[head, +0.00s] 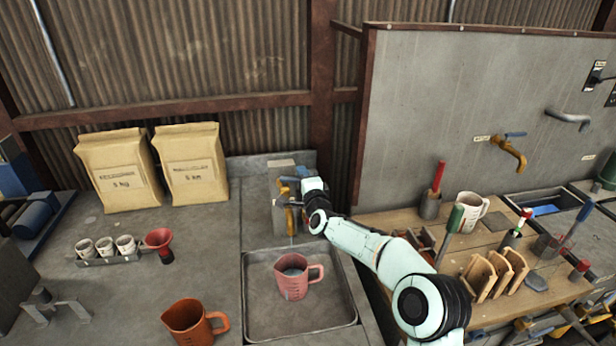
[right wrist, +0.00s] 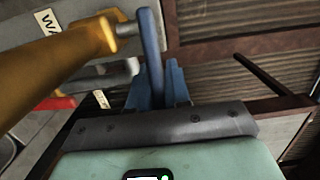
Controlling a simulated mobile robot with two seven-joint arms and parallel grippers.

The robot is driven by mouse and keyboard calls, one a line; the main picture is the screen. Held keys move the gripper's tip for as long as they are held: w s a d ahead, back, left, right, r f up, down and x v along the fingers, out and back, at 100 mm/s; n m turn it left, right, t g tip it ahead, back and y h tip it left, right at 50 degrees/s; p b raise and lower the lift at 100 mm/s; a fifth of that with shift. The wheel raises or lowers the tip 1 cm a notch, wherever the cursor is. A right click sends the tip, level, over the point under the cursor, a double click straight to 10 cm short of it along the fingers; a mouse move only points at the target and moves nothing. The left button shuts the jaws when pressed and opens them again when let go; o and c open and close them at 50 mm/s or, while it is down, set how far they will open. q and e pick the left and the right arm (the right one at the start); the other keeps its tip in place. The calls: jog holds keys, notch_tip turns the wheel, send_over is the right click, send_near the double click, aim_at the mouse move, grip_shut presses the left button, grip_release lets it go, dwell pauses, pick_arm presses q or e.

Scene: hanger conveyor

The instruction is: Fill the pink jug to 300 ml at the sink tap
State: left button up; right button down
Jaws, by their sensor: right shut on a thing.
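The pink jug (head: 291,284) stands upright in the sink basin (head: 258,322), handle to the right, below the yellow sink tap (head: 290,218). Something pale shows inside the jug; the level against its marks is too small to read. My right gripper (head: 289,184) is at the top of the tap, shut on the blue tap lever. In the right wrist view the lever (right wrist: 152,45) stands between the blue fingertips (right wrist: 168,86), beside the yellow tap body (right wrist: 65,62). Whether water is running is not clear. My left gripper is out of view.
An orange jug (head: 190,322) stands left of the basin. A red funnel (head: 159,240), several small cups (head: 105,248) and two paper sacks (head: 193,165) are further left. A wooden bench (head: 488,240) with tools and a white jug (head: 470,211) lies right, beyond my arm.

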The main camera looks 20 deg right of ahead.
jog(key=c, duration=1.2)
grip_release()
jog(key=shift+o, duration=0.2)
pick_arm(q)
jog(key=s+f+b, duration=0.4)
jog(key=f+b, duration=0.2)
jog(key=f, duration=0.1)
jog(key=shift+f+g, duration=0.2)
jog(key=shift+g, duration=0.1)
pick_arm(e)
jog(key=s+a, duration=0.1)
jog(key=s, duration=1.2)
jog(key=shift+s+a, duration=0.2)
jog(key=shift+a, duration=0.05)
